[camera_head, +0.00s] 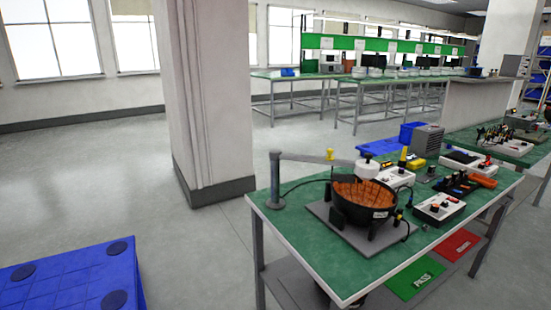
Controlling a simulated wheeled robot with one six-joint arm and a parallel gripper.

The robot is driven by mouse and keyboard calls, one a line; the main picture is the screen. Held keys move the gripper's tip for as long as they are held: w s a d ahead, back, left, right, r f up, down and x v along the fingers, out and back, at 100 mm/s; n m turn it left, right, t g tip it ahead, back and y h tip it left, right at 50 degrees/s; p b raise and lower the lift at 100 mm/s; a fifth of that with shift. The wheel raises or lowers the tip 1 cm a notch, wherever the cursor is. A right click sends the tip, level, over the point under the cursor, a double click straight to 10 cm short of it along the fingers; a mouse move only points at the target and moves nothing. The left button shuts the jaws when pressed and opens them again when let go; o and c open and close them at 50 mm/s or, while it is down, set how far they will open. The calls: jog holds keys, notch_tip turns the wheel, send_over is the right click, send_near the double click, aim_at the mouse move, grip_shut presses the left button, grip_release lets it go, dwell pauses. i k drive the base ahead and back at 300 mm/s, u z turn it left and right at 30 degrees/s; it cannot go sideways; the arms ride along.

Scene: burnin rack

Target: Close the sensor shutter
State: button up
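I cannot make out a sensor shutter for certain at this distance. On the near green-topped bench (310,243) stands a grey post with a horizontal arm (303,157). The arm reaches right to a white cylindrical head (367,168) with a yellow knob beside it. The head sits above a black round bowl (352,213) with a brown gridded inside, on a grey plate. Whether any shutter there is open or shut is too small to tell. My gripper is not in view.
White control boxes (438,208) stand on the bench's right side. Green (414,281) and red (455,244) trays lie below its right edge. A large pillar (209,95) stands behind left. A blue slab (65,280) is at lower left. The floor between slab and bench is clear.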

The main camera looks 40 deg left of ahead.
aim_at(330, 154)
jog(key=u, duration=1.2)
